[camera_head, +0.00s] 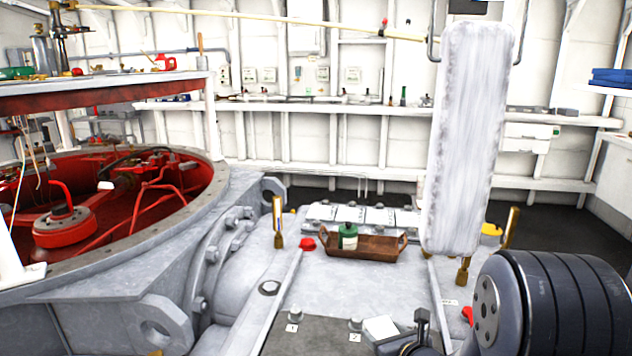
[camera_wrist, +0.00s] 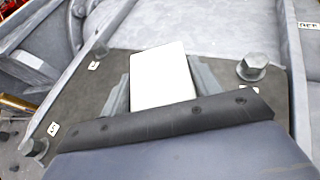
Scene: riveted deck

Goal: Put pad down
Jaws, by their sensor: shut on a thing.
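The pad is a plain white rectangular block. In the wrist view the white pad (camera_wrist: 160,80) lies between the two grey fingers of my gripper (camera_wrist: 160,70), which is shut on it. The dark grey plate (camera_wrist: 217,84) is behind and below it. In the head view the pad (camera_head: 381,328) shows at the bottom, over or at the plate's right part. My wrist hides the pad's near end, and I cannot tell whether its underside touches the plate.
Bolts (camera_head: 296,314) with small number labels stand on the plate around the pad. Farther back on the deck are a wooden tray (camera_head: 345,252) with a green bottle (camera_head: 348,236), a red cap (camera_head: 306,244) and a brass post (camera_head: 278,222). A large red-lined round housing (camera_head: 120,200) stands left.

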